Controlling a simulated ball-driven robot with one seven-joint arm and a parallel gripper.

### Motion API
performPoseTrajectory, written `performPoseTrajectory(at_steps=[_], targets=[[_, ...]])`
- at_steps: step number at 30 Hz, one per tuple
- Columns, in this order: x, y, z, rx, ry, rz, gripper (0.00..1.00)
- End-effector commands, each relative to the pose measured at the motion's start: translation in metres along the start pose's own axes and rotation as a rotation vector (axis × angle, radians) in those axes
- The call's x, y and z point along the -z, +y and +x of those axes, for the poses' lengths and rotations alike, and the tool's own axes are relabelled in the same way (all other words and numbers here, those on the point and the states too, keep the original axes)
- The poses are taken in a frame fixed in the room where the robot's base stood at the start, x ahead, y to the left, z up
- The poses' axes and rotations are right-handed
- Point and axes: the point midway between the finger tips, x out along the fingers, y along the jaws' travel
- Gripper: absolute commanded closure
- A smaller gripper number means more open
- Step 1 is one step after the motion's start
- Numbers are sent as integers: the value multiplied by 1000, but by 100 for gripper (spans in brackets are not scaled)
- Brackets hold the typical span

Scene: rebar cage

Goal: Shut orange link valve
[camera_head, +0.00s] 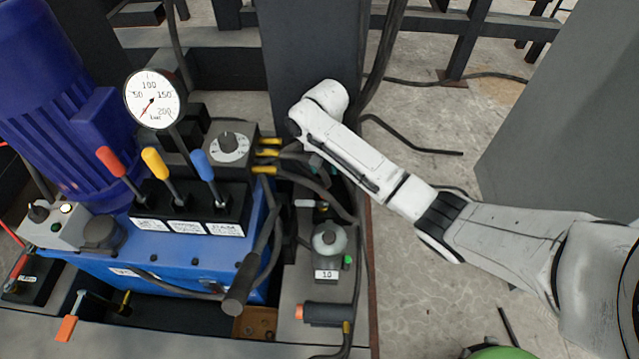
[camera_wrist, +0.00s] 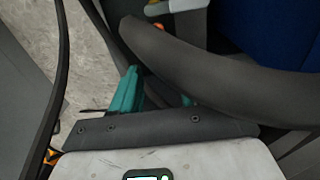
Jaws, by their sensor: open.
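A small orange handle (camera_head: 66,328) on a metal stem sits at the front left of the blue hydraulic unit (camera_head: 190,262). It looks like a valve handle, though I cannot tell for certain that it is the link valve. My gripper (camera_head: 316,162) is far to its right and higher in the picture, beside the yellow-ended hoses, and is mostly hidden by my arm. In the wrist view its teal fingers (camera_wrist: 158,88) are apart with nothing seen between them. A thick black hose (camera_wrist: 215,62) passes close and hides part of one finger. The orange handle is not recognisable in the wrist view.
Red, yellow and blue levers (camera_head: 156,163) stand up from the unit below a round gauge (camera_head: 153,99). A black hand lever (camera_head: 240,283), a grey-knobbed box marked 10 (camera_head: 327,246) and an orange-ended black cylinder (camera_head: 325,313) lie nearer. Hoses (camera_head: 318,188) crowd my gripper.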

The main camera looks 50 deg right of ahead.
Motion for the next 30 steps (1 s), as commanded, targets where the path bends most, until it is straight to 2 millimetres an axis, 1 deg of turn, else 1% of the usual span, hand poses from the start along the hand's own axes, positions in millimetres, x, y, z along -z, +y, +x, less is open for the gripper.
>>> performPoseTrajectory(at_steps=[1, 6, 9, 13, 18, 27, 28, 30], targets=[[0, 1, 13, -2, 0, 1, 55], [0, 1, 46, -1, 0, 1, 55], [1, 1, 62, -1, 2, 1, 55], [0, 0, 78, 0, 1, -1, 55], [0, 0, 88, 1, 2, -1, 55], [0, 0, 90, 1, 2, -1, 55], [0, 0, 90, 1, 2, -1, 56], [0, 0, 90, 1, 1, -1, 63]])
